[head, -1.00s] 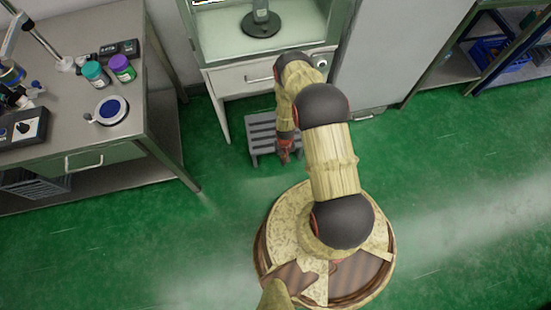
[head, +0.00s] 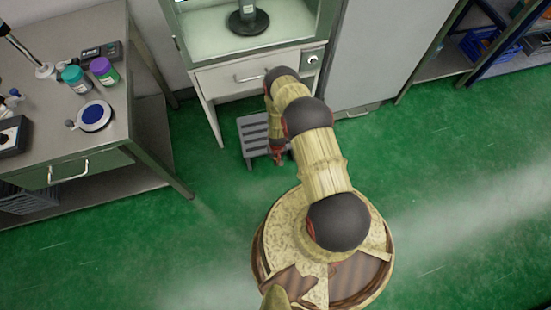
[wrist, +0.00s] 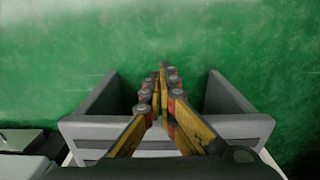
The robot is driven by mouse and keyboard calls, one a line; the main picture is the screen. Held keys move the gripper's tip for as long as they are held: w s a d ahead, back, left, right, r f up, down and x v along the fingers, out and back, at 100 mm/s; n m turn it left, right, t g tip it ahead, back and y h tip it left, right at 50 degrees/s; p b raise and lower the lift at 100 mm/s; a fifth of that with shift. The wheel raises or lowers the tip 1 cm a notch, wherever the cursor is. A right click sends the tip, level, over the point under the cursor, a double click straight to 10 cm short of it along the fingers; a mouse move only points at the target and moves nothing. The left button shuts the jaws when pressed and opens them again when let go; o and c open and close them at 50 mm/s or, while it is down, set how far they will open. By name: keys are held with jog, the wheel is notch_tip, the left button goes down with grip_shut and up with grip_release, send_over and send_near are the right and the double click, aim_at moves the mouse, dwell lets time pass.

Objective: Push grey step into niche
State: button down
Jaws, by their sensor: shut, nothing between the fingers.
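The grey step (head: 252,134), a low slatted stool, stands on the green floor at the front of the cabinet in the head view. The niche appears to be the space under the white drawer (head: 240,80), between the cabinet's leg and the tall grey cabinet. The step's right part is hidden behind my arm. My gripper (head: 279,160) is low, at the step's front right. In the wrist view my gripper (wrist: 160,75) is shut and empty, with grey panels, likely the step (wrist: 95,108), on both sides. Whether the fingers touch it I cannot tell.
A metal workbench (head: 60,105) with jars stands to the left, its leg reaching the floor near the step. A tall grey cabinet (head: 375,50) is right of the niche. A shelf with a blue bin (head: 482,46) is far right. The floor in front is clear.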

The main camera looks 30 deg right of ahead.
jog(key=w+b, duration=0.2)
jog(key=b, duration=0.1)
jog(key=shift+w+d+f, duration=0.1)
jog(key=shift+w+d, duration=0.05)
jog(key=shift+d, duration=0.2)
jog(key=shift+w, duration=0.1)
jog(key=shift+r, duration=0.2)
dwell(0.3)
